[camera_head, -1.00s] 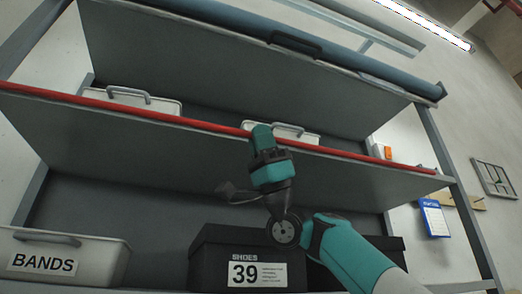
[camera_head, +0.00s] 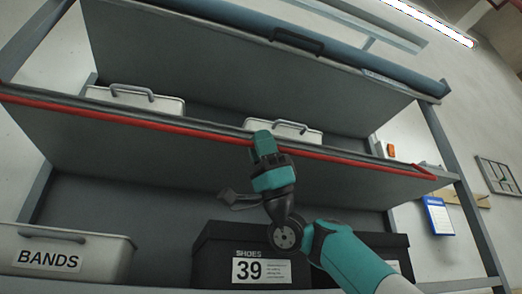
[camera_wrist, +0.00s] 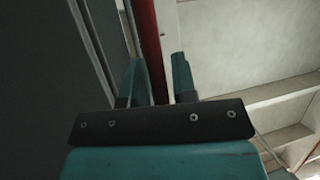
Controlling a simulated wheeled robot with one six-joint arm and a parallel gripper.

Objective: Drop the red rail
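The red rail (camera_head: 180,125) runs along the front edge of the middle shelf. It sits slightly below the shelf's top edge, and its angled right end (camera_head: 424,171) stands out from the shelf. My gripper (camera_head: 264,142) is at the rail, near the middle of its length. In the wrist view, the rail (camera_wrist: 150,40) passes between the two fingers of my gripper (camera_wrist: 161,75). The fingers are apart, with a narrow gap showing beside the right finger. The rail behind my gripper is hidden in the head view.
Two white bins with grey handles, left (camera_head: 135,98) and right (camera_head: 283,131), stand behind the rail on the middle shelf (camera_head: 130,140). Below are a white BANDS bin (camera_head: 110,262) and a black SHOES 39 box (camera_head: 212,255). A blue clipboard (camera_head: 437,216) hangs at right.

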